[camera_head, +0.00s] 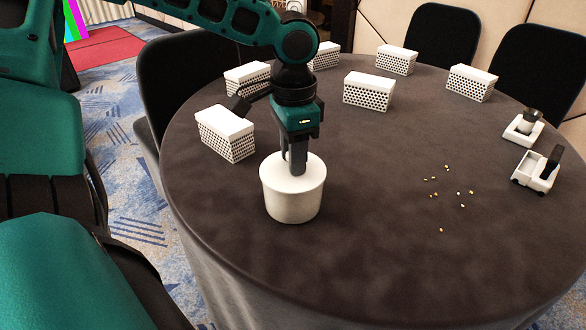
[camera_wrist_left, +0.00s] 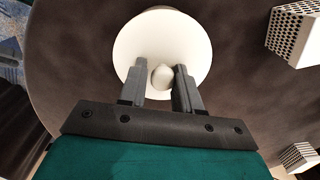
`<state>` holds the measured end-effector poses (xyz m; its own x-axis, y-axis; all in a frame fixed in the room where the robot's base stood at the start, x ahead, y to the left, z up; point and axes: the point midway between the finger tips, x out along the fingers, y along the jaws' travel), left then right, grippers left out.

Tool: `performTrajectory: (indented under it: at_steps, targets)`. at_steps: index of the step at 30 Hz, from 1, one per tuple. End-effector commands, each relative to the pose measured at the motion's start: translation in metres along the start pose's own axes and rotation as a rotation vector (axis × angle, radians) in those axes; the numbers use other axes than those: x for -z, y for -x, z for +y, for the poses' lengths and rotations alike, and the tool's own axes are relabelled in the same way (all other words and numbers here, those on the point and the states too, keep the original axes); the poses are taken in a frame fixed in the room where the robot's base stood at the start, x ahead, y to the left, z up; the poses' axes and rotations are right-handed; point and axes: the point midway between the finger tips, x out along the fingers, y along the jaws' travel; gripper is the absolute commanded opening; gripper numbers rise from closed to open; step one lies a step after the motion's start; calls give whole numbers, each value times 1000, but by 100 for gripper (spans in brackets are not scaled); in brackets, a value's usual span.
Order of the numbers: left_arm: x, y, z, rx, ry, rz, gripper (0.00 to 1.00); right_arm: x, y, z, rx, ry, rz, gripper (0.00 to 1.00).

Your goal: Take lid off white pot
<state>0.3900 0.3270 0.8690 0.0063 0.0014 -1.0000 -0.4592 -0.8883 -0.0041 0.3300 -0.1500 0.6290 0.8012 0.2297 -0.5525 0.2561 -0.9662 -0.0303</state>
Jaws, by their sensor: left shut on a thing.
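The white pot (camera_head: 292,205) stands upright on the round table with its white lid (camera_head: 312,166) on top. My left gripper (camera_head: 296,168) comes down from above onto the middle of the lid. In the left wrist view the lid (camera_wrist_left: 180,35) shows from above, with a small round knob (camera_wrist_left: 162,77) at its centre. My left gripper (camera_wrist_left: 162,82) has its fingers on both sides of the knob and is shut on it. In the head view the fingers hide the knob. The lid appears seated on the pot. My right gripper is not seen.
The dark table (camera_head: 400,250) has free room in front and to the right of the pot. A white perforated box (camera_head: 226,133) stands just behind left, with several more farther back. Small yellowish bits (camera_head: 461,193) lie at right, near two white holders with dark items (camera_head: 537,168).

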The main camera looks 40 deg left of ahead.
Motion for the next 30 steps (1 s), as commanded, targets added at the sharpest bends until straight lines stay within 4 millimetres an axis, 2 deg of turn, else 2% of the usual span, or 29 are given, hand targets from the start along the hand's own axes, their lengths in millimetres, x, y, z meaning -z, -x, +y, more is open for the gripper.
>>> performTrajectory:
  at_steps: [1,19,23,30]
  targets:
    - [-4,-6,-1,0,-1,-13,1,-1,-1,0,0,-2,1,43]
    - [-4,-2,1,-5,-1,-13,0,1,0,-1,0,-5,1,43]
    - [-2,19,0,-3,-2,-9,0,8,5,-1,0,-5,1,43]
    - [0,86,0,0,0,-1,0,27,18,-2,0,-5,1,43]
